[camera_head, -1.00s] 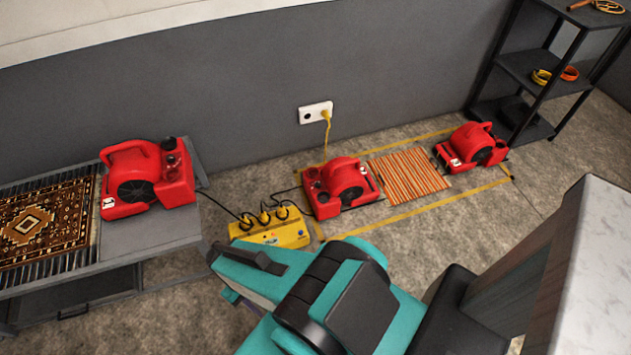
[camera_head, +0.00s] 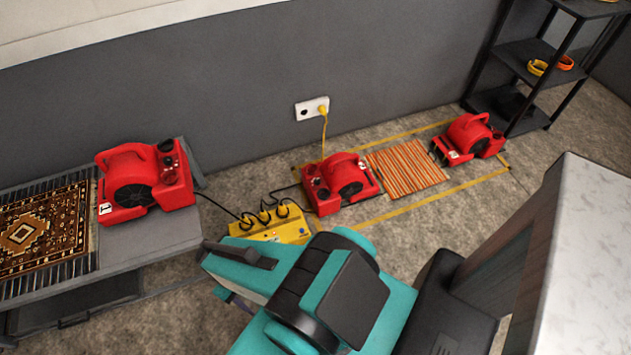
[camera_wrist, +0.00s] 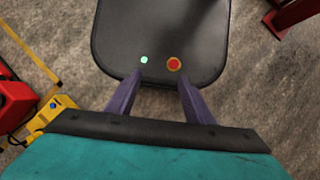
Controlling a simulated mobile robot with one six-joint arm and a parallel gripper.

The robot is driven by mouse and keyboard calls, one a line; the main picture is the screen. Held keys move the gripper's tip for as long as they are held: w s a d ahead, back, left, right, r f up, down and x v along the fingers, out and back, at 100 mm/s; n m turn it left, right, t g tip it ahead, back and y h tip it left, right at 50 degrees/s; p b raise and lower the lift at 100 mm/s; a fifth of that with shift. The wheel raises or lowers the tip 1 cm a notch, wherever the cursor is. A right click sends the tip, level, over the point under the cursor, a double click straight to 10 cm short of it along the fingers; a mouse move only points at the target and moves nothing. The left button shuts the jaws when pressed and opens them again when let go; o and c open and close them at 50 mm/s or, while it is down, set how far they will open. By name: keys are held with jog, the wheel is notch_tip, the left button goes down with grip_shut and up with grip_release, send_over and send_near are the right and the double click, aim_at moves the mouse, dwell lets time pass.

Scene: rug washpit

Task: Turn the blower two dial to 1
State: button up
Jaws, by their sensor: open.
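Three red blowers show in the head view. One (camera_head: 135,190) stands on the grey bench, with a label that reads 1 and dark knobs (camera_head: 167,160) on its right end. The middle blower (camera_head: 345,178) is on the floor, with small dark knobs (camera_head: 320,187) on its left end. The third blower (camera_head: 474,135) is at the right end of the taped area; its white label is too small to read. I cannot tell which one is blower two, or any dial setting. My gripper (camera_wrist: 158,76) is open and empty in the wrist view, apart from all blowers.
A yellow power box (camera_head: 275,232) with plugged cables sits between the bench (camera_head: 150,248) and the middle blower. A striped rug (camera_head: 407,167) lies inside yellow floor tape. A dark shelf (camera_head: 525,55) stands at the back right. A wall outlet (camera_head: 311,108) holds a yellow plug.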

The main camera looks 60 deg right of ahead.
jog(key=w+d+f+m+t+b, duration=0.1)
jog(key=w+d+f+m+b, duration=0.4)
jog(key=w+d+b, duration=0.4)
jog(key=w+d+f+m+t+h+b, duration=0.1)
jog(key=w+d+f+m+b, duration=0.3)
jog(key=w+d+f+b, duration=0.5)
jog(key=w+d+f+m+t+b, duration=0.1)
jog(key=w+d+f+m+b, duration=0.45)
jog(key=d, duration=0.55)
notch_tip(320, 180, up, 2)
jog(key=m+h+b, duration=0.2)
jog(key=m+b, duration=1)
jog(key=b, duration=1)
send_over(317, 180)
jog(key=w+a, duration=0.4)
jog(key=shift+a, duration=0.2)
jog(key=b+x, duration=0.6)
jog(key=x, duration=0.7)
jog(key=shift+s+d+f, duration=0.25)
jog(key=shift+f, duration=0.05)
